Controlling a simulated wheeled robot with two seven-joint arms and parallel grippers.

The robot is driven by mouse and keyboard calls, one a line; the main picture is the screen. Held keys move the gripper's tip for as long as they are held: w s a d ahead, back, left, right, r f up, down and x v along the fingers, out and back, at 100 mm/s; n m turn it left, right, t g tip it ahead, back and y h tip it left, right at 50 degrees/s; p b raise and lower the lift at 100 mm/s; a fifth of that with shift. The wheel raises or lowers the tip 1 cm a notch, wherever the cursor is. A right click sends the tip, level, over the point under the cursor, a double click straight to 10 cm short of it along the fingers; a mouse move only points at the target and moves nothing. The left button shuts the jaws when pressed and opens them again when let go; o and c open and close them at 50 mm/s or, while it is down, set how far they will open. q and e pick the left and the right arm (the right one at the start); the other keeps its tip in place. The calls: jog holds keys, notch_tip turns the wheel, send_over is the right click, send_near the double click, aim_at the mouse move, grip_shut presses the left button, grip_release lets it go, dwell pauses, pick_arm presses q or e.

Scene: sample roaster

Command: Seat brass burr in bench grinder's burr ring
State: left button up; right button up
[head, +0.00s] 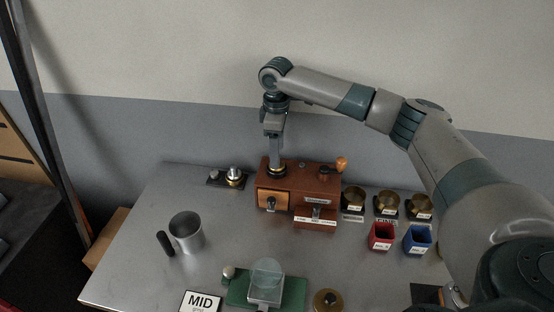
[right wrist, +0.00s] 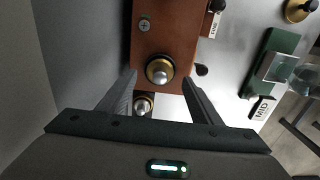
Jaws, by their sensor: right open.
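The wooden bench grinder (head: 302,181) stands at the back of the steel table. In the right wrist view its brown top (right wrist: 178,30) carries a brass-rimmed burr with a steel centre (right wrist: 160,70), set within a dark ring. I cannot tell how deep it sits. In the head view that spot (head: 277,173) is just below my right gripper (head: 276,162). My right gripper (right wrist: 158,82) points down, open, with one finger on each side of the burr and gaps visible. My left gripper is out of view.
Brass cups (head: 387,203), a red bin (head: 381,237) and a blue bin (head: 417,240) stand right of the grinder. A metal cup (head: 186,232) is at front left, and a green stand (head: 293,293) at the front. The table between is clear.

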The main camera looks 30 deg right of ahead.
notch_tip(320, 180, up, 8)
jog(key=b, duration=0.2)
jog(key=shift+r, duration=0.25)
jog(key=shift+r, duration=0.1)
dwell(0.5)
